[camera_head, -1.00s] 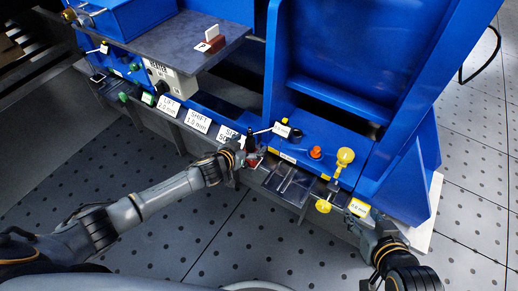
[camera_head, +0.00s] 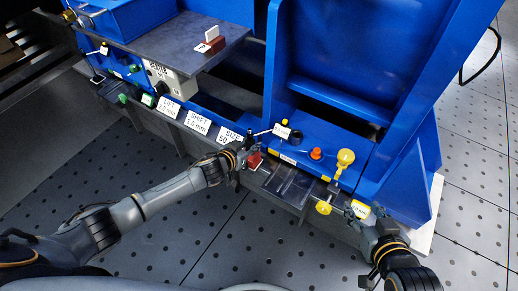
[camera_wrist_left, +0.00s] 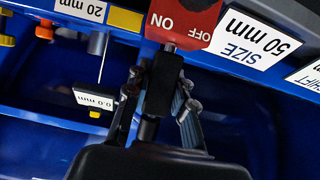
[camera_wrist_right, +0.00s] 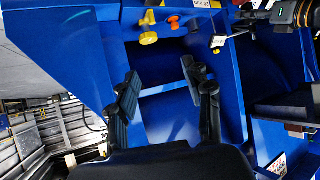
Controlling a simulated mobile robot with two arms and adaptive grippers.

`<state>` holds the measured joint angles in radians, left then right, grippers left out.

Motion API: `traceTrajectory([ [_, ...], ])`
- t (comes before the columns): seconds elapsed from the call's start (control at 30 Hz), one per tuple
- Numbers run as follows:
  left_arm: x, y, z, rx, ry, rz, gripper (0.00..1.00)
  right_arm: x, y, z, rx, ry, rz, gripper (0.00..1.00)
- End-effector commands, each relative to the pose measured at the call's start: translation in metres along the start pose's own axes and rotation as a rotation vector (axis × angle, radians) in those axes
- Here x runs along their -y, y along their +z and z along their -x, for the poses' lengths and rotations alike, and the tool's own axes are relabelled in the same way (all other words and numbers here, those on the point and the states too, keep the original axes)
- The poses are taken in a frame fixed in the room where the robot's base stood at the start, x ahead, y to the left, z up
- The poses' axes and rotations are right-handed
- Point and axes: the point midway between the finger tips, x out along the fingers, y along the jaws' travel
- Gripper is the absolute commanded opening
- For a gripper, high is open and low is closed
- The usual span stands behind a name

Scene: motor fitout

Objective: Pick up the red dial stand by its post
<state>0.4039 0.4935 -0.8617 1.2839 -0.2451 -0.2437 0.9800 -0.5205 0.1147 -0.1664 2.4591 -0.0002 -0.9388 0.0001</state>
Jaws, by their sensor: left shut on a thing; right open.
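The red dial stand (camera_head: 256,160) is at the front edge of the blue bench in the head view. Its red base (camera_wrist_left: 187,18), marked ON and OFF, shows at the top of the left wrist view. My left gripper (camera_head: 246,148) is shut on the stand's dark post (camera_wrist_left: 160,85), seen between the fingers in the left wrist view. A thin dial arm reaches right to a small white 0.0 mm tag (camera_wrist_left: 94,98). My right gripper (camera_head: 362,216) is open and empty at the bench's front right; its spread fingers show in the right wrist view (camera_wrist_right: 160,85).
White labels, including SIZE 50 mm (camera_head: 230,137), line the front edge. A yellow knob (camera_head: 345,156) and an orange knob (camera_head: 316,153) stand on the blue bench at right. A grey plate (camera_head: 178,44) at upper left bears a small red block (camera_head: 211,42).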

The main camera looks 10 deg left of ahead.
Motion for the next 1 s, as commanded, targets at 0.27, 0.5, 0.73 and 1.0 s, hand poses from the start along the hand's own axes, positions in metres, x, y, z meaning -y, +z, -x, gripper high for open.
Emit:
traceTrajectory([
  [0.27, 0.0, 0.0, 0.0, 0.001, 0.0, 0.0, 0.0, 0.0, 0.0, 0.0, 0.001, 0.001, 0.0, 0.5],
  [0.5, 0.0, -0.005, 0.0, -0.008, 0.002, 0.0, 0.0, 0.0, 0.0, 0.0, 0.001, 0.001, 0.0, 0.5],
  [0.73, 0.0, -0.005, 0.0, -0.007, 0.001, 0.0, 0.0, 0.0, 0.002, 0.001, 0.016, 0.001, 0.0, 0.5],
  [1.0, 0.0, -0.007, 0.001, -0.007, 0.002, 0.0, 0.0, -0.001, 0.011, 0.003, 0.06, 0.003, -0.001, 0.5],
])
